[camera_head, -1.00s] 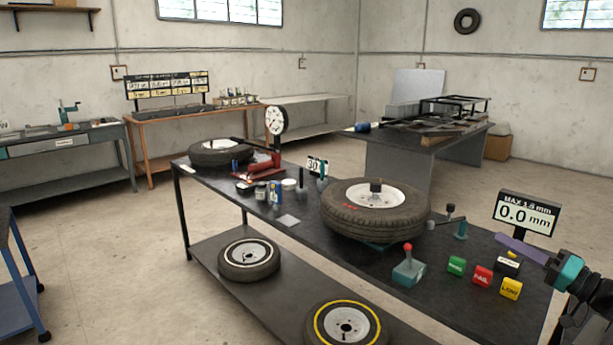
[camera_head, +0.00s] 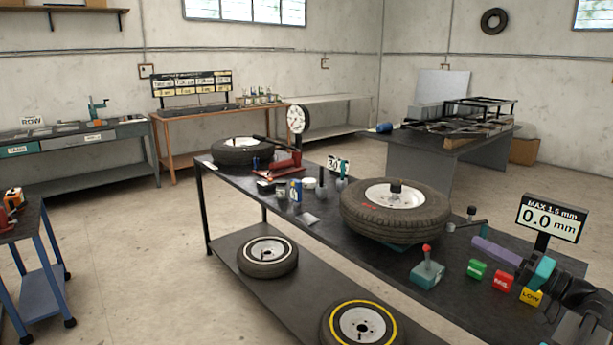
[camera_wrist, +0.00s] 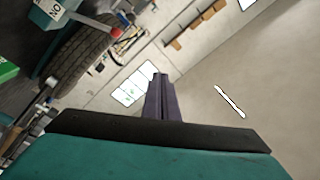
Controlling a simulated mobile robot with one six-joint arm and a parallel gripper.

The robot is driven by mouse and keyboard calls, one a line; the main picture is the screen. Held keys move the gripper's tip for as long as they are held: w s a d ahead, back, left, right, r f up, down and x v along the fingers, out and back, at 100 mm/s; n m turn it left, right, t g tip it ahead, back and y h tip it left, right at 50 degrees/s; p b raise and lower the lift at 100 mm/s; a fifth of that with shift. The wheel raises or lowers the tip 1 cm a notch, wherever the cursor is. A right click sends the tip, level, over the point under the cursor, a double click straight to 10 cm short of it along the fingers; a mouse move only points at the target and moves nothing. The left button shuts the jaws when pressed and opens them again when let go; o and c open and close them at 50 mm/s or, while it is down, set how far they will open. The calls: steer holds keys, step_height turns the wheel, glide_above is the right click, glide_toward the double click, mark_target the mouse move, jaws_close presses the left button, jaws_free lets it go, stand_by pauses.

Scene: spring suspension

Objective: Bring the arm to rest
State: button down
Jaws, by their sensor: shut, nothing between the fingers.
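My gripper (camera_head: 478,243) is at the right of the head view, above the right part of the dark workbench (camera_head: 312,235). Its purple fingers are together and hold nothing. They point left, toward the tire (camera_head: 395,218) that lies on the bench. In the wrist view the closed purple fingers (camera_wrist: 161,98) stick out past a black bar and the teal gripper body. Part of my arm runs off the lower right edge of the head view.
Green, red and yellow blocks (camera_head: 503,281) and a red-topped teal lever (camera_head: 427,270) stand below the gripper. A display reading 0.0 mm (camera_head: 549,218) stands behind it. Two tires (camera_head: 268,262) lie on the lower shelf. A blue cart (camera_head: 45,280) is at left.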

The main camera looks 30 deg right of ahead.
steer(key=w+a+f+n+g+y, duration=0.2)
steer(key=w+a+f+g+y, duration=0.4)
steer(key=w+a+f, duration=1.3)
steer(key=w+a+f+n+g+y, duration=0.1)
steer(key=a+f+g, duration=0.1)
steer(key=a+f, duration=0.55)
steer(key=w+a+f+g+y+b, duration=0.15)
steer(key=a+f, duration=0.25)
steer(key=a, duration=0.6)
steer(key=w+a+f+n+g, duration=0.1)
steer(key=a+f+g, duration=0.2)
steer(key=a+f, duration=0.45)
steer(key=s+a+f+n+g+h, duration=0.1)
steer(key=s+a+f+g, duration=0.3)
steer(key=s+a+f, duration=0.45)
steer(key=s+a+f+n+g+h, duration=0.15)
steer(key=s+a+f+g, duration=0.3)
steer(key=a+f, duration=0.55)
steer(key=s+f+n+g+h, duration=0.1)
steer(key=s+f+g+h, duration=0.15)
steer(key=s+f, duration=0.4)
steer(key=s+f+g+h, duration=0.2)
steer(key=s+f+h, duration=0.2)
steer(key=s, duration=0.6)
steer(key=d+f+t+h, duration=0.1)
steer(key=d+h, duration=0.3)
steer(key=d, duration=0.5)
steer(key=shift+s+d+f+m, duration=0.2)
steer(key=shift+f+m, duration=0.15)
steer(key=shift+f, duration=0.5)
